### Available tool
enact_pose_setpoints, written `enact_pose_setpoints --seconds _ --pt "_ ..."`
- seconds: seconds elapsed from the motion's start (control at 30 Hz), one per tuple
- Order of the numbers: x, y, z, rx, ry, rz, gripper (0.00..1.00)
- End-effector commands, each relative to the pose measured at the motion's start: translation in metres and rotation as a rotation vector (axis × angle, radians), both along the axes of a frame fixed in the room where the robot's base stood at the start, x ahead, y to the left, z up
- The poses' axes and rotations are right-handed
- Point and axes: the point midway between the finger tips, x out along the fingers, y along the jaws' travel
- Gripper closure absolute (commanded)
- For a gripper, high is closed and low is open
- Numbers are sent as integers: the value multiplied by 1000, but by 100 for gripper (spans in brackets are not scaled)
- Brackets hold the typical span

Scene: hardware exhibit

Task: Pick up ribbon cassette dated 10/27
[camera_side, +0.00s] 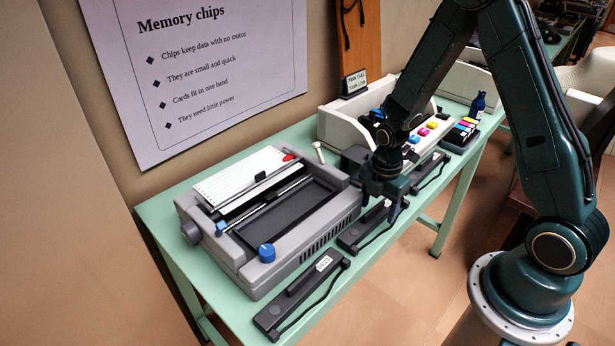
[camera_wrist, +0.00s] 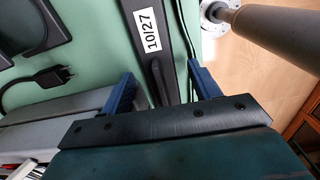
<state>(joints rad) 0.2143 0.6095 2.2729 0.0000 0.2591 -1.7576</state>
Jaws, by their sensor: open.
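The ribbon cassette labelled 10/27 (camera_wrist: 153,40) is long and dark, with a white label, in the wrist view. It lies between the two blue fingers of my open gripper (camera_wrist: 161,74), apart from them as far as I can see; its near end is hidden by the gripper. In the side view my gripper (camera_side: 379,202) points down over a dark cassette (camera_side: 352,239) beside the grey printer, which looks like the same one; the gripper partly covers it. Another cassette (camera_side: 300,291) lies nearer the front, its label too small to read. A third (camera_side: 428,174) lies farther back.
The grey printer (camera_side: 262,276) fills the front left of the green table (camera_side: 163,212). A cream bin (camera_side: 340,128), ink cartridges (camera_side: 466,130) and a blue bottle (camera_side: 478,104) stand farther back. A black plug (camera_wrist: 48,76) lies left of the cassette. The table edge runs close on its right.

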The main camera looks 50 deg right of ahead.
Motion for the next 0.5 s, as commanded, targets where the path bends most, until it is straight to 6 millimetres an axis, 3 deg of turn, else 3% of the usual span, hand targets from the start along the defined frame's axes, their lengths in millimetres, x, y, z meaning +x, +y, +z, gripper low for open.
enact_pose_setpoints --seconds 0.27,0.5 --pt "0 0 0 0 0 0 40" --pt "0 0 0 0 0 0 87"
